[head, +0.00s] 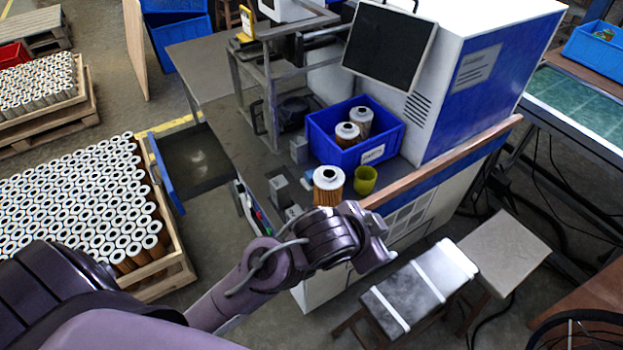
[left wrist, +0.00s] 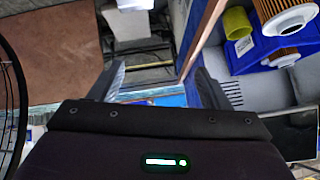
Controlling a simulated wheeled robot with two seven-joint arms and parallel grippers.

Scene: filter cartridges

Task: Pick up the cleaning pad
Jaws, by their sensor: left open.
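I cannot clearly make out a cleaning pad in either view. A yellow-green, open-topped cylinder (head: 365,180) stands on the workbench, right of a lone filter cartridge (head: 328,186). The cylinder also shows at the top of the left wrist view (left wrist: 237,23). My left arm reaches in from the lower left in the head view, its wrist in front of the bench edge. My left gripper (left wrist: 158,78) is open, its two dark fingers apart with nothing held between them. My right gripper is not in view.
A blue bin (head: 326,153) with two cartridges sits behind the cylinder, beside a machine with a dark monitor (head: 389,45). A wooden rail (head: 450,158) edges the machine. Stools (head: 420,290) stand at lower right. A crate of many cartridges (head: 178,262) is at left.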

